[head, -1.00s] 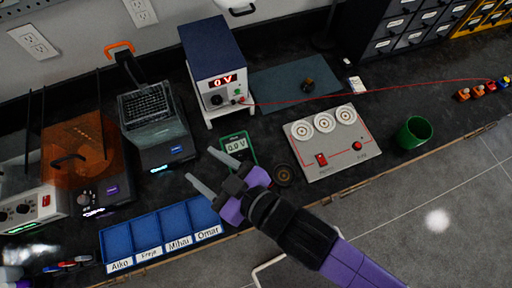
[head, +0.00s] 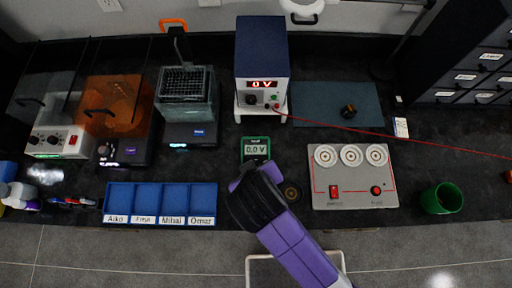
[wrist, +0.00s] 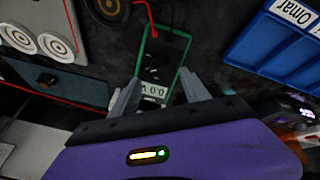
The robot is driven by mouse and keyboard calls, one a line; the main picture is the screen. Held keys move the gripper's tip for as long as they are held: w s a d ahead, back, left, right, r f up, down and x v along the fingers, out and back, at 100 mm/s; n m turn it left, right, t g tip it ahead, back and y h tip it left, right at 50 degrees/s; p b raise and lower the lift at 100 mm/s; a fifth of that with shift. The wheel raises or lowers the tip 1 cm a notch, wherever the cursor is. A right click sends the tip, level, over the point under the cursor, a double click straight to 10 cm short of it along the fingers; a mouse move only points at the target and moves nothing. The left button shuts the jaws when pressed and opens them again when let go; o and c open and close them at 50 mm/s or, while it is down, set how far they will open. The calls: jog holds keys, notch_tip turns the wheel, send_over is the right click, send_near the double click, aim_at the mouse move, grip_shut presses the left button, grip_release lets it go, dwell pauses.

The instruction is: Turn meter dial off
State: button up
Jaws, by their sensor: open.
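The meter (head: 256,142) is a small green-framed device with a lit screen reading 0.0 V, on the dark bench. My wrist covers its lower part in the head view. In the wrist view the meter (wrist: 185,47) lies upside down, with its screen between my fingers. Its dark face shows faint pale marks, but I cannot make out the dial or its setting. My gripper (wrist: 160,92) is open and empty, its two grey fingers on either side of the meter's screen end. I cannot tell whether they touch it. The fingers are hidden in the head view.
A power supply (head: 262,60) reading 0 V stands behind the meter. A round dark part (head: 291,194) lies close to its right, then a grey panel (head: 355,193) with three round sockets. A blue labelled tray (head: 160,184) is at left, a green cup (head: 441,198) at right.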

jog(key=shift+x, duration=2.35)
grip_shut()
